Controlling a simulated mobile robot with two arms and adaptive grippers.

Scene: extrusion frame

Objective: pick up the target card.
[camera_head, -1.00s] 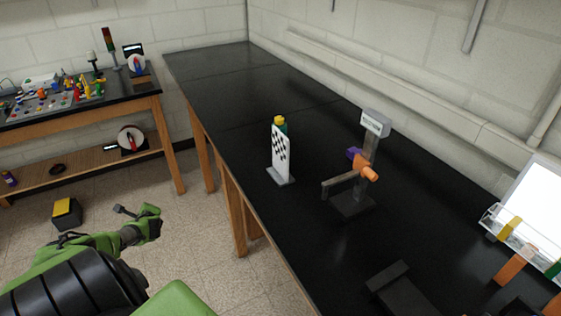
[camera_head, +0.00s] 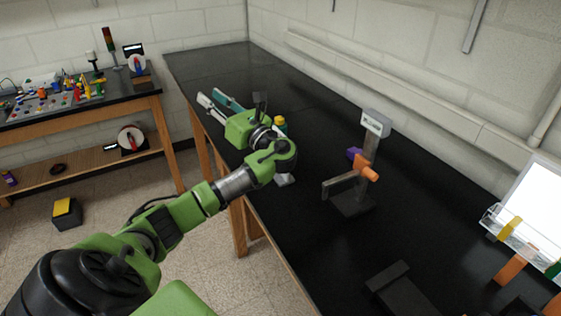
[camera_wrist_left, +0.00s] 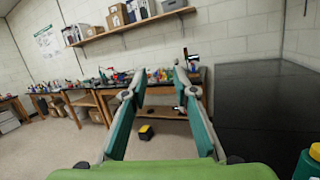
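The target card, a black-and-white checkered panel on a small grey stand, is now mostly hidden behind my left wrist in the head view; only its stand base (camera_head: 285,180) shows on the black bench. My left gripper (camera_head: 207,94) reaches over the bench's left edge, its fingers pointing to the back left, past the card. Its two teal-and-grey fingers are spread apart. The left wrist view shows the left gripper (camera_wrist_left: 159,72) open, with nothing between the fingers and no card visible. My right gripper is not in view.
A yellow-capped bottle (camera_head: 281,124) stands beside my left wrist. A grey stand (camera_head: 368,150) with an orange-and-purple piece is to the right. A clear holder (camera_head: 525,240) is at far right. The bench's back is clear.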

